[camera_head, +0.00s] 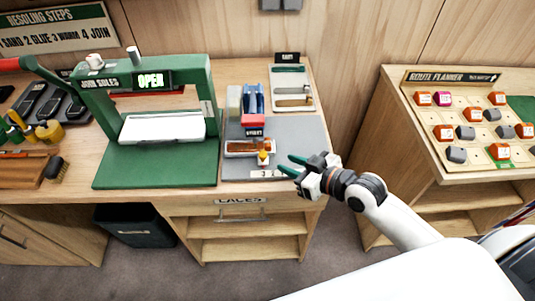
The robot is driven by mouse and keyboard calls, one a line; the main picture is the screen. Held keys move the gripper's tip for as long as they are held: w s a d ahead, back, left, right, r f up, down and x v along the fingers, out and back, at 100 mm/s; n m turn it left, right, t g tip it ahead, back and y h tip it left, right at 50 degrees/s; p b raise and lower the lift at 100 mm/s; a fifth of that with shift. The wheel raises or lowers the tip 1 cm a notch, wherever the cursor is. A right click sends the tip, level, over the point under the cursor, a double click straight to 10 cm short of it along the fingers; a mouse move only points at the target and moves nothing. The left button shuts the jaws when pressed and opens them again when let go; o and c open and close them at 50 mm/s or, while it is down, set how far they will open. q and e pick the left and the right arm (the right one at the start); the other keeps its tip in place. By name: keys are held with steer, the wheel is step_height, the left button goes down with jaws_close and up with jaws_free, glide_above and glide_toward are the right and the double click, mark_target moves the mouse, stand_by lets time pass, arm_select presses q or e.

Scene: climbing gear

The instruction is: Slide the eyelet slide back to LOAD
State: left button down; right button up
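The eyelet slide (243,149) is a small pale-framed track with an orange-brown bed. It lies on the grey mat in front of the eyelet press (253,110), which has blue uprights and a red front block. A small orange-yellow knob (263,158) stands at the slide's right end. My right gripper (290,166) has dark green fingers that are spread apart and empty. It is just right of the knob, with a small gap between them. Any LOAD marking is too small to read. My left gripper is out of view.
A green press (157,167) with an OPEN display stands left of the slide. A tray of small parts (306,102) is behind, at the mat's back right. The grey mat (301,133) is bare on its right. A route planner board (467,174) sits on a separate cabinet.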

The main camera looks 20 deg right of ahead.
mark_target(265, 155)
steer(key=p+x, duration=0.1)
steer(key=x, duration=0.7)
steer(key=shift+w+a+f, duration=0.1)
steer(key=shift+w+f, duration=0.15)
steer(key=shift+w, duration=0.05)
jaws_close()
